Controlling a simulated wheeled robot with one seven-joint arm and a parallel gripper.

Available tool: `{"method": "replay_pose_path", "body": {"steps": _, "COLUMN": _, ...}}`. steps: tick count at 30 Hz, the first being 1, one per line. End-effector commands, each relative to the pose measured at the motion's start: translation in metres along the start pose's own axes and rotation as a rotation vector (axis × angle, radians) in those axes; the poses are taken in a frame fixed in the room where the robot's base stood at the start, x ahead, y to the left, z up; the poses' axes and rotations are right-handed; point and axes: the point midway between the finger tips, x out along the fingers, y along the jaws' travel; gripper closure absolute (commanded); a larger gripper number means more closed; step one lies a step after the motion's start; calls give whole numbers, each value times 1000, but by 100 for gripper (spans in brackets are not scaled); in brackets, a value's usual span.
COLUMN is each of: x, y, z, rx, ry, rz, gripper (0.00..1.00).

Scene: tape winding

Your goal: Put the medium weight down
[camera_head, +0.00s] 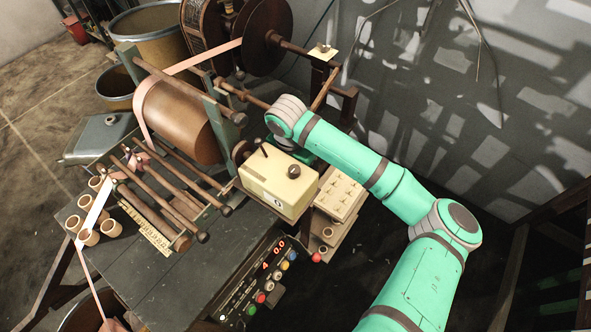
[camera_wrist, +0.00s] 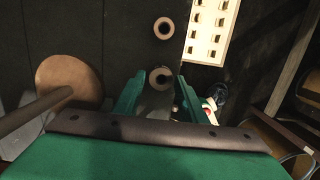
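Two small tan ring-topped cylinders, which look like weights, show in the wrist view: one at the top (camera_wrist: 164,28) and one lower (camera_wrist: 160,78). My gripper (camera_wrist: 160,84) has its green fingers on both sides of the lower cylinder, with visible gaps. It looks open. I cannot tell which cylinder is the medium weight. In the head view two similar cylinders (camera_head: 328,232) (camera_head: 323,248) stand on a low shelf at the right of the machine. There my arm reaches behind the cream box, and my gripper is hidden.
The cream box (camera_head: 279,187) and a pale block with pegs (camera_head: 340,195) stand near my arm. The tape machine's large brown roller (camera_head: 180,119) is to the left. A control panel (camera_head: 262,279) is below. Several tan rolls (camera_head: 89,237) stand on the dark table (camera_head: 165,290).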

Motion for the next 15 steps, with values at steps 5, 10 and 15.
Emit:
{"method": "replay_pose_path", "body": {"steps": 5, "x": -21, "y": 0, "z": 2, "rx": 0, "ry": -2, "rz": 1, "gripper": 62}}
{"method": "replay_pose_path", "body": {"steps": 10, "x": -56, "y": 0, "z": 2, "rx": 0, "ry": -3, "rz": 2, "gripper": 62}}
{"method": "replay_pose_path", "body": {"steps": 15, "x": -91, "y": 0, "z": 2, "rx": 0, "ry": -3, "rz": 2, "gripper": 62}}
